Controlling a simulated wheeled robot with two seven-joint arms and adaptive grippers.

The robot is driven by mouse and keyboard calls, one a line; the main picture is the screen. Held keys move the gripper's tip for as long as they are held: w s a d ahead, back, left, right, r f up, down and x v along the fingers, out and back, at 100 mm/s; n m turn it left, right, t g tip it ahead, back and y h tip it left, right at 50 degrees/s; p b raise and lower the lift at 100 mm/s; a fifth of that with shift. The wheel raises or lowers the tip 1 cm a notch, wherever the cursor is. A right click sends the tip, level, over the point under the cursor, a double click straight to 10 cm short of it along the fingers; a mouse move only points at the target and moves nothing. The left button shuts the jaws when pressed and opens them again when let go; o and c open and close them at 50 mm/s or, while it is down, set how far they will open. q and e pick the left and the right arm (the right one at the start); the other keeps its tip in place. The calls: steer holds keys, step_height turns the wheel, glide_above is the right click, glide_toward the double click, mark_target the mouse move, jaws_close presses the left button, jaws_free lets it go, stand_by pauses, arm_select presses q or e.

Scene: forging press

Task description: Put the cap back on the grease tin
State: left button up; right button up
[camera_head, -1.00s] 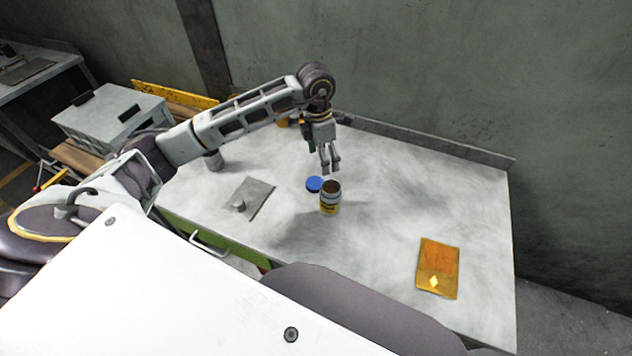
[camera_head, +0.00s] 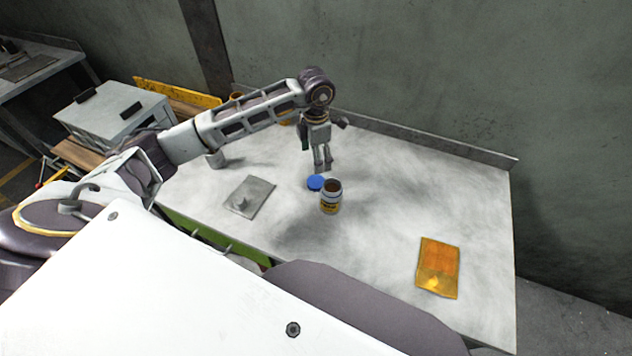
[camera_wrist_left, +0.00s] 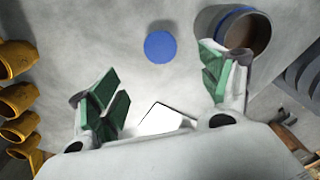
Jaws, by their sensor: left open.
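The grease tin (camera_head: 331,197) stands upright and uncapped on the workbench, with a yellow label and a dark open mouth. The blue cap (camera_head: 315,183) lies flat on the bench just left of the tin. My left gripper (camera_head: 322,168) points down above the bench, just behind and above the cap, and holds nothing. In the left wrist view, the gripper (camera_wrist_left: 165,95) has its green-padded fingers spread wide. The cap (camera_wrist_left: 160,46) lies beyond and between the fingertips there, and the tin (camera_wrist_left: 246,32) is partly hidden behind the right finger. My right gripper is not in view.
A grey plate with a knob (camera_head: 248,197) lies left of the tin. An orange-yellow packet (camera_head: 438,268) lies on the bench at right. A small grey cylinder (camera_head: 216,160) stands at the back left. The bench's right side is mostly clear.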

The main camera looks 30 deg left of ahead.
arm_select(q)
glide_above(316, 181)
step_height(316, 181, down, 5)
steer(key=shift+r, duration=0.2)
steer(key=shift+f, duration=0.7)
steer(key=shift+f+p, duration=0.15)
steer(key=shift+p, duration=0.15)
step_height(316, 181, down, 3)
steer(key=shift+f+p, duration=0.15)
steer(key=shift+p, duration=0.25)
steer(key=shift+f, duration=0.8)
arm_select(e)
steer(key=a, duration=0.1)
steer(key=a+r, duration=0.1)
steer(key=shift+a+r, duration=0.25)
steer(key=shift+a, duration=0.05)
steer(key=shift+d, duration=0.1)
